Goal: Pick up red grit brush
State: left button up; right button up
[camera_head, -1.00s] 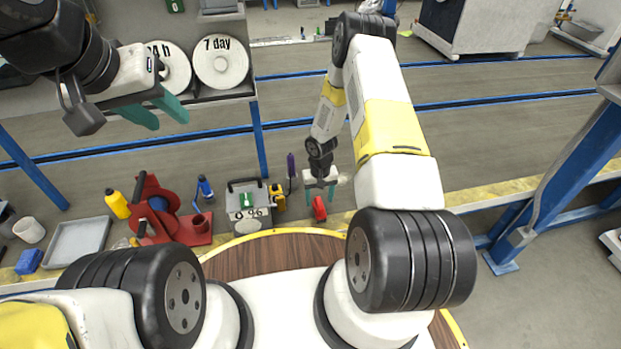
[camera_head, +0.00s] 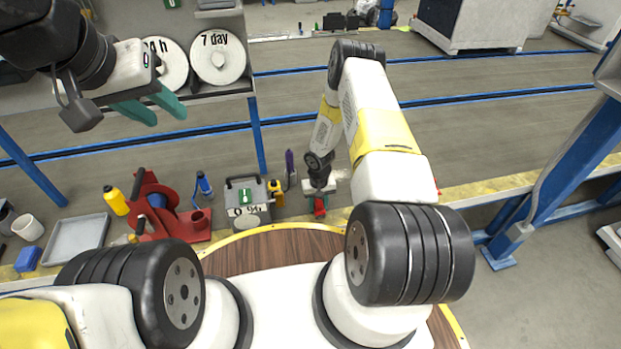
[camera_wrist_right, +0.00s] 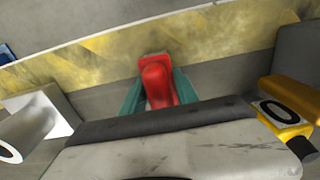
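The red grit brush (camera_head: 320,208) lies on the floor-level surface near the round wooden platform, in the middle of the head view. In the right wrist view the red brush (camera_wrist_right: 158,80) stands between the two teal fingers of my right gripper (camera_wrist_right: 160,92). In the head view my right gripper (camera_head: 320,198) is low over the brush, hiding part of it. The fingers sit on either side of it; contact is not clear. My left gripper (camera_head: 150,106) is open and empty at the upper left, far from the brush.
A grey box (camera_head: 247,200) with a dial, a yellow item (camera_head: 277,193) and a purple-handled tool (camera_head: 290,168) stand left of the brush. A red machine (camera_head: 160,210), a yellow bottle (camera_head: 116,201) and a grey tray (camera_head: 75,240) are further left.

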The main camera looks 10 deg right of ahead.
grip_shut()
jog(key=shift+r, duration=0.1)
jog(key=shift+r, duration=0.5)
notch_tip(320, 180, up, 2)
jog(key=shift+w+r, duration=0.1)
jog(key=s+a+r, duration=0.1)
jog(key=s+a, duration=0.1)
jog(key=s, duration=0.5)
jog(key=s+a, duration=0.2)
jog(key=s, duration=0.6)
jog(key=shift+s+a+r, duration=0.25)
jog(key=shift+s+r, duration=0.05)
jog(key=shift+r, duration=0.05)
